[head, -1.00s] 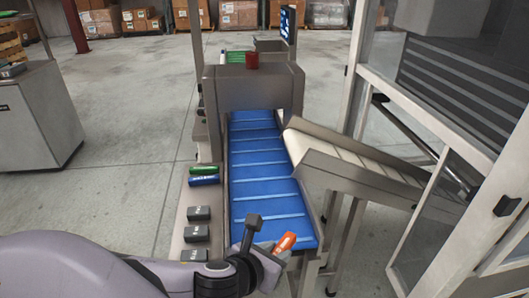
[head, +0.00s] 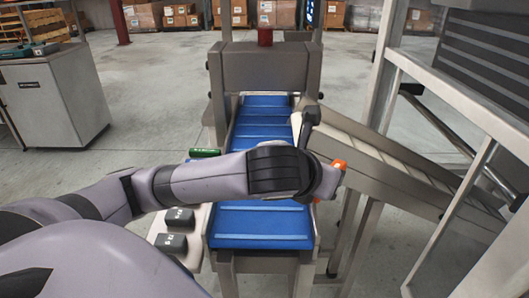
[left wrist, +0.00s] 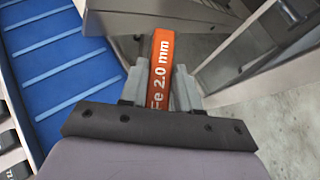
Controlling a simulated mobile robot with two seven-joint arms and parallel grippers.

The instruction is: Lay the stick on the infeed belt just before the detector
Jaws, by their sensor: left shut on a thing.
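The stick is orange with white "Fe 2.0 mm" lettering and shows in the left wrist view (left wrist: 161,70). Its orange end also shows in the head view (head: 339,165). My left gripper (left wrist: 161,85) is shut on the stick, one finger on each side. In the head view my left arm crosses over the blue infeed belt (head: 262,222), and the gripper is at the belt's right edge, mostly hidden by the wrist. The detector (head: 264,70) is a grey arch over the belt beyond the arm. My right gripper is not in view.
A side chute (head: 370,165) slopes down to the right from beside the belt. A framed guard (head: 440,90) stands at the right. Dark blocks (head: 172,242) and a green stick (head: 205,153) lie on the ledge left of the belt. The belt surface in sight looks clear.

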